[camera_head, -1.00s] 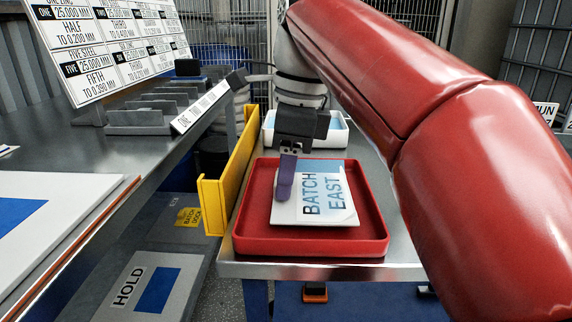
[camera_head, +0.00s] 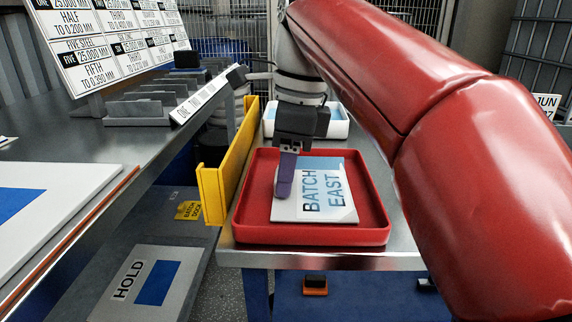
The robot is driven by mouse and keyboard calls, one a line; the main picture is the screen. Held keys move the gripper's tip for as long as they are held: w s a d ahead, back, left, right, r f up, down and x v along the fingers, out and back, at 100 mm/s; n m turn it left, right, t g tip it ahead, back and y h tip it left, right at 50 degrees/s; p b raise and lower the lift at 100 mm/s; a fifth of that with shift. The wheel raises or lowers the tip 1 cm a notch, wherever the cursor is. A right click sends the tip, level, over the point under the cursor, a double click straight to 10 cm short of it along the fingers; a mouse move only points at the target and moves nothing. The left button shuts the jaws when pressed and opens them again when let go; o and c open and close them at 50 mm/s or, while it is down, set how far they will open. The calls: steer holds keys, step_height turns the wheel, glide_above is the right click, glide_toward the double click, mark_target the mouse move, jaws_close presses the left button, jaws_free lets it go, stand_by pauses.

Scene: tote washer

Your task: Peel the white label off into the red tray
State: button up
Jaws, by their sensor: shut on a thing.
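The white label (camera_head: 333,207), printed "BATCH EAST" with a bluish band along its far edge, is over the floor of the red tray (camera_head: 312,237). It looks nearly flat; I cannot tell whether it touches the tray floor. My gripper (camera_head: 285,178) points down from above with purple fingers and is shut on the label at its left side. The fingers cover part of that side. The arm comes in from the right.
A yellow guard (camera_head: 212,195) stands upright just left of the tray. A white tray (camera_head: 338,123) sits behind it. A grey bench (camera_head: 75,145) with slotted holders and a label board is at left. A "HOLD" panel (camera_head: 130,280) lies lower left.

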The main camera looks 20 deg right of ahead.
steer(key=shift+f, duration=0.1)
steer(key=o, duration=1.1)
steer(key=shift+r+p, duration=2.3)
steer(key=shift+r, duration=1.2)
steer(key=shift+s, duration=0.1)
